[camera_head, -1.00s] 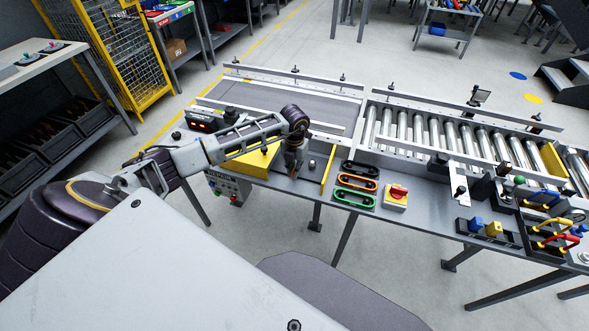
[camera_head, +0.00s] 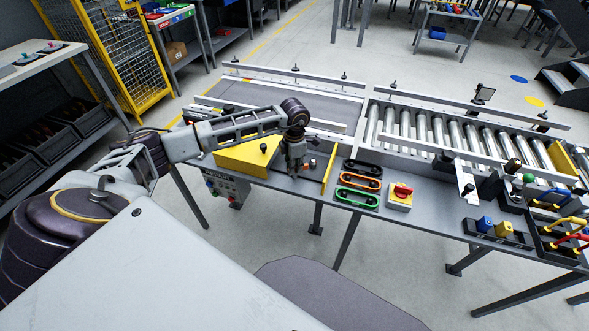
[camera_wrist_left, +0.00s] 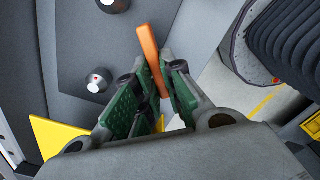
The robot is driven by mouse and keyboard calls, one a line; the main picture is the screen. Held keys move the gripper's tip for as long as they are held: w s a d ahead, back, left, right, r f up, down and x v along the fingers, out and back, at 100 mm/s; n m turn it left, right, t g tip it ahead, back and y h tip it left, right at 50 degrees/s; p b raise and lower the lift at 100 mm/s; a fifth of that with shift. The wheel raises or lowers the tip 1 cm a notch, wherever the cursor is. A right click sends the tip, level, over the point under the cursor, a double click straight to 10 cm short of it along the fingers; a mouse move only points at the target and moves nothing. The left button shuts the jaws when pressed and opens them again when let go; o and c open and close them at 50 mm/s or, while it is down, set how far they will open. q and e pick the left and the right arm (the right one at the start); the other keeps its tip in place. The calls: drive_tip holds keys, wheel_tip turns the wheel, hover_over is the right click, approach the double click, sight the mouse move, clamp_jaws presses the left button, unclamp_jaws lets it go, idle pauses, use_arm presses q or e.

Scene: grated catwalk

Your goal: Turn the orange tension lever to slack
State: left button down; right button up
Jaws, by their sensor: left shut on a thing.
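The orange tension lever (camera_wrist_left: 149,48) shows in the left wrist view as a flat orange bar standing between my green finger pads. My left gripper (camera_wrist_left: 154,78) is shut on it, with the bar's upper end sticking out past the fingertips. In the head view my left gripper (camera_head: 294,170) points down at the bench's near edge, between the yellow block and an upright yellow bar. The lever is mostly hidden by the gripper there, and its pivot and any slack marking cannot be made out. My right gripper is not in view.
A yellow block (camera_head: 246,156) stands left of the gripper, and an upright yellow bar (camera_head: 330,169) right of it. Black, orange and green handles (camera_head: 357,197) and a red switch on a yellow box (camera_head: 401,195) lie further right. Two round knobs (camera_wrist_left: 97,81) sit close to the lever.

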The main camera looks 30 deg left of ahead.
use_arm(q)
drive_tip(key=m+b, duration=0.1)
drive_tip(key=m, duration=0.3)
drive_tip(key=shift+b, duration=0.35)
drive_tip(key=shift+m+b, duration=0.65)
drive_tip(key=shift+m, duration=1.05)
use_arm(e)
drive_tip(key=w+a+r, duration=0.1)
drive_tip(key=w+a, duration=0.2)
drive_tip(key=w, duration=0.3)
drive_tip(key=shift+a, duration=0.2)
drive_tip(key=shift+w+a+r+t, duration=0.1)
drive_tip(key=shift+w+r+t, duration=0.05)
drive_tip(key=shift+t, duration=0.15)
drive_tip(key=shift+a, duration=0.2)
use_arm(q)
drive_tip(key=c, duration=1.6)
unclamp_jaws()
drive_tip(key=shift+o, duration=0.4)
